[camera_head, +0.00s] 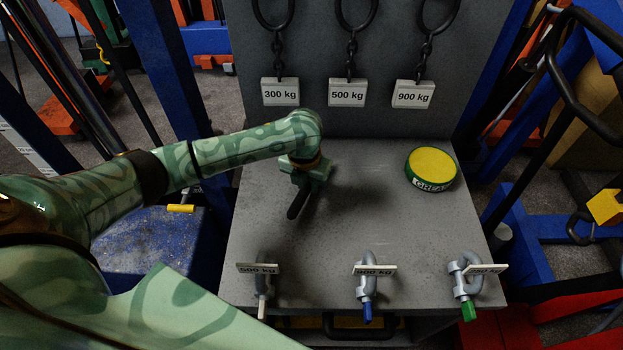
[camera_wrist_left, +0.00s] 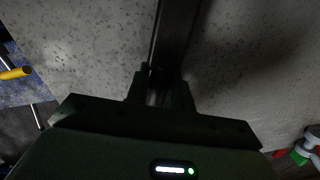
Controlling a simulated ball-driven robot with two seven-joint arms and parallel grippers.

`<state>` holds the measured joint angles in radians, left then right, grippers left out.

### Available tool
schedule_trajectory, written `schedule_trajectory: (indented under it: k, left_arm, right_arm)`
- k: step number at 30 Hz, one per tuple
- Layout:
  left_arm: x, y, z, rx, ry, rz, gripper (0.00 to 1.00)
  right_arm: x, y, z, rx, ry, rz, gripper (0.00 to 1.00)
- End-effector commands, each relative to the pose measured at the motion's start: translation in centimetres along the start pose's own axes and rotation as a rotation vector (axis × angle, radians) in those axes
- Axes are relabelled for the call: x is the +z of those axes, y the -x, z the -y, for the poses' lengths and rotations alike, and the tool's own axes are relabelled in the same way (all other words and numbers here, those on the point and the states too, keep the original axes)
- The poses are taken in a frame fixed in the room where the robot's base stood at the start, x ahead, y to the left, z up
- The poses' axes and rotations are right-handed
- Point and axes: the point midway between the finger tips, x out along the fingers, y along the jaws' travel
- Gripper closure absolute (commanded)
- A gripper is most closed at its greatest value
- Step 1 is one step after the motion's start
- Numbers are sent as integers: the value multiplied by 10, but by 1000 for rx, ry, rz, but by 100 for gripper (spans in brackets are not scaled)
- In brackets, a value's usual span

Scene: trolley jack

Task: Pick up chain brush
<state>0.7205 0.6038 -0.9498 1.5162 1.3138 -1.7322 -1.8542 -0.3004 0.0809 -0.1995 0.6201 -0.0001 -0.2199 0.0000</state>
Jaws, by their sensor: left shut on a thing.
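My left gripper (camera_head: 306,182) is over the grey table top, left of its middle, pointing down. It is shut on a long dark bar, which I take to be the chain brush (camera_head: 297,204); its dark end sticks out below the gripper. In the left wrist view the brush (camera_wrist_left: 176,40) runs up from between the fingers (camera_wrist_left: 160,92). Its bristles cannot be made out, and I cannot tell whether it touches the table. My right gripper is not in view.
A grease tin (camera_head: 432,168) with a yellow lid stands at the table's right. Three tagged shackles (camera_head: 263,275), (camera_head: 367,282), (camera_head: 465,275) line the front edge. Three tagged chains (camera_head: 349,60) hang on the back panel. The table's middle (camera_head: 365,215) is clear.

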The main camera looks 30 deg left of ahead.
Motion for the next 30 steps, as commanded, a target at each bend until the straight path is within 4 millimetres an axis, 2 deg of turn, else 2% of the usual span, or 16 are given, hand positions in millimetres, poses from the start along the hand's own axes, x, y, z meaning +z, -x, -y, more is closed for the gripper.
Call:
schedule_trajectory:
  k: [5, 11, 19, 24, 30]
  left_arm:
    - [2, 8, 0, 0, 0, 2, 100]
    - [5, 39, 0, 0, 0, 4, 100]
    - [-33, 106, 25, -2, -5, 4, 100]
    - [-69, 125, 46, -1, -4, 0, 100]
    - [-96, 140, 61, -1, -2, 0, 100]
  right_arm:
    - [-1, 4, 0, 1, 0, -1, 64]
    - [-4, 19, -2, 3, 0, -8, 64]
    - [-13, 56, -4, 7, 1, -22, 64]
    - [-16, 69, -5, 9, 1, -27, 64]
    - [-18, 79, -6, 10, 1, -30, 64]
